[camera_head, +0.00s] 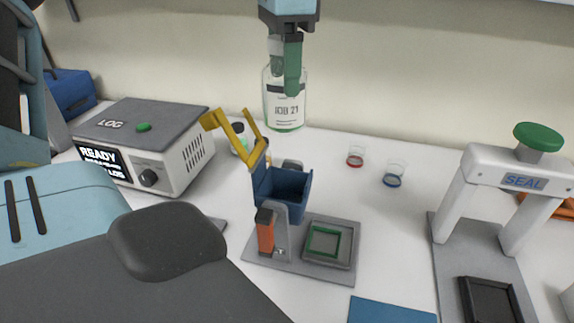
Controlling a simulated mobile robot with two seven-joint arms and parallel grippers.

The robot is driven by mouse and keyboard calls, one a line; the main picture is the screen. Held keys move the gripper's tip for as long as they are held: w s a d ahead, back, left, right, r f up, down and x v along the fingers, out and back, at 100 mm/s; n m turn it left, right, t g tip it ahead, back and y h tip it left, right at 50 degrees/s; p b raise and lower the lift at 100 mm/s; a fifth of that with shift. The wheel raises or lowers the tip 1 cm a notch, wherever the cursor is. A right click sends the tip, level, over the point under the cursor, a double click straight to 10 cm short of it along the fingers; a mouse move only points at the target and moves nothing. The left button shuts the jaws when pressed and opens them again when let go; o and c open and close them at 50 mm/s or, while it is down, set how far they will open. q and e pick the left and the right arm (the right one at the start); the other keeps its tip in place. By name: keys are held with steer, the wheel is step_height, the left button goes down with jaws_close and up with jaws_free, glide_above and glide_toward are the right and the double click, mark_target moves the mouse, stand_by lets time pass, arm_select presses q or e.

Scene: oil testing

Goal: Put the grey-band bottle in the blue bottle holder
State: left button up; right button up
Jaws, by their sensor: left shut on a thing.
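My left gripper (284,78) hangs down at the top centre and is shut on a clear bottle (284,112) by its upper part. The bottle is upright, with a white label bearing dark text and a dark band at its top. Its cap and neck are mostly hidden by the fingers. The blue bottle holder (287,195) is an open box on a grey stand with a yellow lever arm (238,135). It sits lower in the picture than the bottle, and the two are apart. My right gripper is out of view.
A grey LOG box (150,140) stands left. A white SEAL press (520,180) stands right. A green-framed square pad (325,241) lies beside the holder. A blue mat (390,310) lies in front.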

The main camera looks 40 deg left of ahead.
mark_target(284, 104)
arm_select(q)
step_height(284, 104, down, 14)
stand_by(0.4)
steer(key=shift+f, duration=0.15)
steer(key=shift+f, duration=1.8)
steer(key=shift+f, duration=0.1)
steer(key=o, duration=1.3)
step_height(284, 104, up, 12)
steer(key=shift+r, duration=0.1)
